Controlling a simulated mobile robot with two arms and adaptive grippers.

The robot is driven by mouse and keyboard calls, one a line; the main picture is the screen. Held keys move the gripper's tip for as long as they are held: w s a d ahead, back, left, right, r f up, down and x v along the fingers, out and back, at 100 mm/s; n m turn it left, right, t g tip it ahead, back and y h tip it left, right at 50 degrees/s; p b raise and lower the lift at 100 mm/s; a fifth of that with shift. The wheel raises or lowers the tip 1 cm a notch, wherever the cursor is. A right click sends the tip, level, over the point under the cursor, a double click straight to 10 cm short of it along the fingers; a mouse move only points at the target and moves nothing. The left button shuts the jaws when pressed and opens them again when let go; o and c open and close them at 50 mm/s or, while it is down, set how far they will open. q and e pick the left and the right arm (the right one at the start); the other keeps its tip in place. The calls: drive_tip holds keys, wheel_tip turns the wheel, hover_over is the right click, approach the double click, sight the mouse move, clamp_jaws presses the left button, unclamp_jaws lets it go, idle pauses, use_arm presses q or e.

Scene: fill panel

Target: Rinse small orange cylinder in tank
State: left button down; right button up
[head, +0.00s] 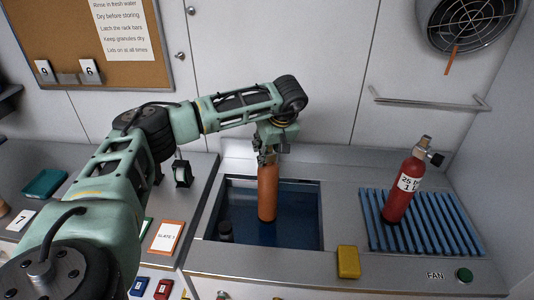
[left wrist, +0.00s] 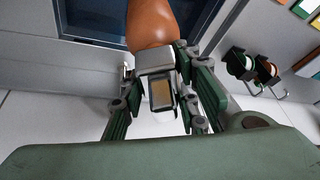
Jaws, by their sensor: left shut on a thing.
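The small orange cylinder (head: 267,192) hangs upright from my left gripper (head: 270,148), with its lower end inside the tank opening. The tank (head: 290,234) is a sunken basin with dark blue water. I cannot tell how far the cylinder is under the water. In the left wrist view, my left gripper (left wrist: 155,85) is shut on the neck end of the orange cylinder (left wrist: 150,25). My right gripper is not in view.
A red cylinder (head: 402,188) stands on a blue slatted rack (head: 430,235) right of the tank. A yellow block (head: 348,262) lies by the tank's front right corner. A dark object (head: 225,231) is in the tank's front left. A fan (head: 468,20) hangs above right.

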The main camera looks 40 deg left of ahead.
use_arm(q)
wheel_tip(320, 180, up, 9)
drive_tip(key=p, duration=0.5)
drive_tip(key=shift+w+r+p, duration=0.1)
drive_tip(key=shift+r+p, duration=0.05)
drive_tip(key=shift+p, duration=0.2)
drive_tip(key=shift+r+p, duration=0.45)
drive_tip(key=shift+r, duration=0.4)
